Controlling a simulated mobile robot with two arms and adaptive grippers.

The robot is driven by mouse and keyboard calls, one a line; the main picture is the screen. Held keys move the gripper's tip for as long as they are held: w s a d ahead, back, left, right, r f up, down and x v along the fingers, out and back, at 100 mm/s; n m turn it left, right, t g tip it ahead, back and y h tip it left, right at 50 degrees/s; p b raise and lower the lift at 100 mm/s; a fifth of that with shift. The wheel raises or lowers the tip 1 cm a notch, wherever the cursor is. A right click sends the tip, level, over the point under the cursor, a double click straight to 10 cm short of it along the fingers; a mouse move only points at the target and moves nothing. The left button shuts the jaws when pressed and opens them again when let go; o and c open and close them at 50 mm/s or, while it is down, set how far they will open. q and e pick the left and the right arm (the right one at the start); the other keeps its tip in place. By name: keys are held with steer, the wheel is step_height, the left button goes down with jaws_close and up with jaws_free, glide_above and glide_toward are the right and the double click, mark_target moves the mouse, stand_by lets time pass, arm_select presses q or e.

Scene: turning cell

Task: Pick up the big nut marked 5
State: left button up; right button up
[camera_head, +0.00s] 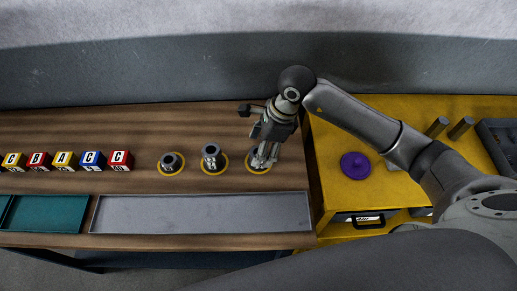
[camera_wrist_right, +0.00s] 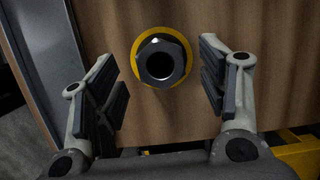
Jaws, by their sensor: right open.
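Dark grey nuts stand on yellow rings on the wooden table: a left nut (camera_head: 170,161) and a taller middle nut (camera_head: 211,155). My right gripper (camera_head: 263,158) points down over the rightmost yellow ring (camera_head: 258,170) and hides most of what stands there. In the right wrist view a dark nut with a round hole (camera_wrist_right: 161,62) sits on a yellow ring, between the spread fingers of my right gripper (camera_wrist_right: 160,70), apart from both pads. The gripper is open and empty. I cannot read a 5 on any nut. My left gripper is not in view.
Several lettered cubes (camera_head: 66,160) stand in a row at the left. A long grey tray (camera_head: 200,212) and a teal tray (camera_head: 45,213) lie along the front edge. A yellow cabinet (camera_head: 335,183) with a purple knobbed disc (camera_head: 356,165) adjoins at right.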

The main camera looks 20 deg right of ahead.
steer(key=shift+x, duration=0.9)
steer(key=shift+c, duration=0.5)
steer(key=c, duration=1)
steer(key=shift+c, duration=0.7)
steer(key=shift+r, duration=0.2)
